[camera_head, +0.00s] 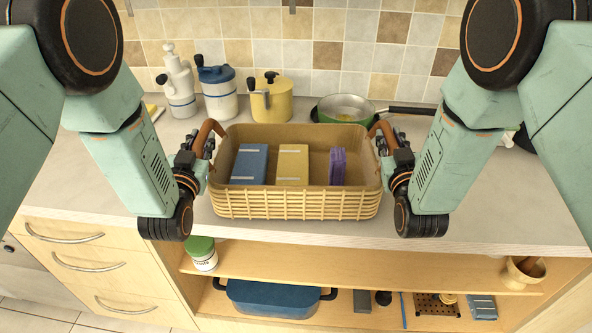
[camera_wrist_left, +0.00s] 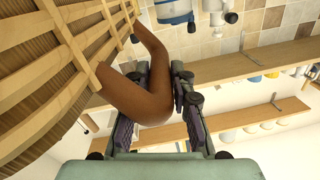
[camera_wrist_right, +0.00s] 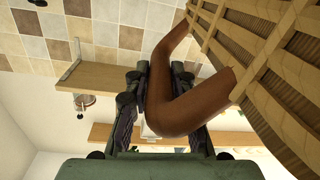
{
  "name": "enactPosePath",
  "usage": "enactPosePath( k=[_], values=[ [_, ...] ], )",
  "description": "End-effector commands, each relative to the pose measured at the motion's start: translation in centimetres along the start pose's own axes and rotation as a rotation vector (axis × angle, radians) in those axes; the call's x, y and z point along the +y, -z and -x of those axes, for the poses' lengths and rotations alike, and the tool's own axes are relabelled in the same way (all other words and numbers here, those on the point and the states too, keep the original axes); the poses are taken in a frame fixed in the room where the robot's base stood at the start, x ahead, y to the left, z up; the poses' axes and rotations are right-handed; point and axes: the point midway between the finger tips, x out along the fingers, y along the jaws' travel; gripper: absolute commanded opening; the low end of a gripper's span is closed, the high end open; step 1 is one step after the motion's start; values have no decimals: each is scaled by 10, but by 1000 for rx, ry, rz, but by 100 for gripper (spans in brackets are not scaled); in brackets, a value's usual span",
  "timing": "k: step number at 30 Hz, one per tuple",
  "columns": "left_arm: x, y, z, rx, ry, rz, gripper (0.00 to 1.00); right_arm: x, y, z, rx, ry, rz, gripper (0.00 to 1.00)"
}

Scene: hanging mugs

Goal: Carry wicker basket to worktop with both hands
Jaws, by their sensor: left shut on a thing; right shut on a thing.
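The wicker basket (camera_head: 296,205) is in the middle of the head view, over the front part of the worktop (camera_head: 470,215). It looks level; I cannot tell whether its bottom touches the worktop. Inside are a blue box (camera_head: 249,163), a yellow box (camera_head: 292,164) and a purple item (camera_head: 337,166). My left gripper (camera_head: 205,152) is shut on the basket's left brown handle (camera_wrist_left: 140,98). My right gripper (camera_head: 386,150) is shut on its right brown handle (camera_wrist_right: 178,108). Both wrist views show the handles between the fingers, with the wicker side close by.
Behind the basket stand a white grinder (camera_head: 180,88), a blue-lidded canister (camera_head: 217,95), a yellow pot (camera_head: 271,102) and a green pan (camera_head: 345,108).

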Motion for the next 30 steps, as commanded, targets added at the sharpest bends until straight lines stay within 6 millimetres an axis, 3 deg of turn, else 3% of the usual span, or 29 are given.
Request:
enactPosePath(
  k=[20,30],
  values=[
    [0,2,-1,6,1,0,0,0,-1,1,-4,0,0,0],
    [-3,16,-1,7,1,1,0,3,12,1,-4,0,1,0]
  ],
)
